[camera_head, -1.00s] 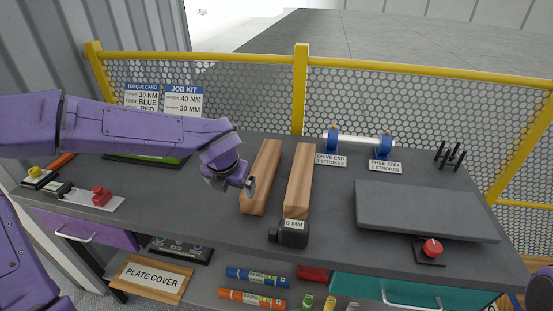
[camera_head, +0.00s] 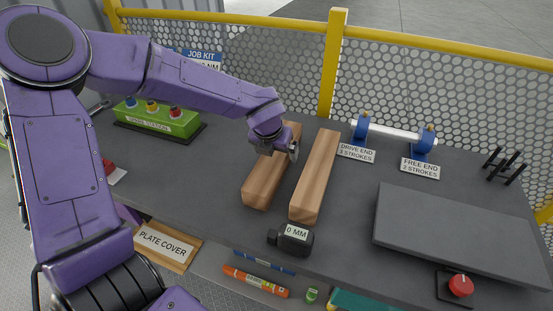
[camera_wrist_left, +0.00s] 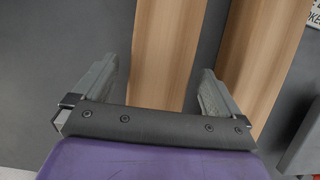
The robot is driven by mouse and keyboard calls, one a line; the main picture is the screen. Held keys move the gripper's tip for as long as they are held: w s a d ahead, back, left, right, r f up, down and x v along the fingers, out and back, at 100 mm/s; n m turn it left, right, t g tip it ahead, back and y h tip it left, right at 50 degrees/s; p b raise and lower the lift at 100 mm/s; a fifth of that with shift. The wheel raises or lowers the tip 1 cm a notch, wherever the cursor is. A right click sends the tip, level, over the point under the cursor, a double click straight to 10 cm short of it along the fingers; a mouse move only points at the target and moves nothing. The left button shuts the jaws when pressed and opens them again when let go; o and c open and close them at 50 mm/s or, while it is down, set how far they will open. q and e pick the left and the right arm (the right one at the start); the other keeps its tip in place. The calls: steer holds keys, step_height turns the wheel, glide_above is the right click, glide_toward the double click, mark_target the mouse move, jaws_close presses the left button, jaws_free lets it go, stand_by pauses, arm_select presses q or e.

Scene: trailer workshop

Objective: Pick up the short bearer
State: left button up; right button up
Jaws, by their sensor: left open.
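Two wooden bearers lie side by side on the grey bench, a left one (camera_head: 266,182) and a right one (camera_head: 316,178), with a narrow gap between them. The left one looks slightly shorter, but my arm hides part of its far end. My left gripper (camera_head: 279,148) is open over the far part of the left bearer. In the left wrist view the left bearer (camera_wrist_left: 166,50) runs between the two fingers (camera_wrist_left: 156,86). The right bearer (camera_wrist_left: 262,60) passes outside the right finger. I cannot tell whether the fingers touch the wood. My right gripper is out of view.
A black block marked 0 MM (camera_head: 295,241) stands by the right bearer's near end. A blue-ended roller (camera_head: 392,134) and a grey plate (camera_head: 460,232) are to the right. A green station (camera_head: 155,118) stands left. A yellow-railed mesh fence (camera_head: 334,60) runs behind.

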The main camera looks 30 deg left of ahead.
arm_select(q)
steer(key=x, duration=0.3)
steer(key=shift+s+r, duration=0.1)
steer(key=shift+r, duration=0.05)
steer(key=shift+c, duration=0.3)
steer(key=c, duration=1.5)
steer(key=shift+r, duration=0.1)
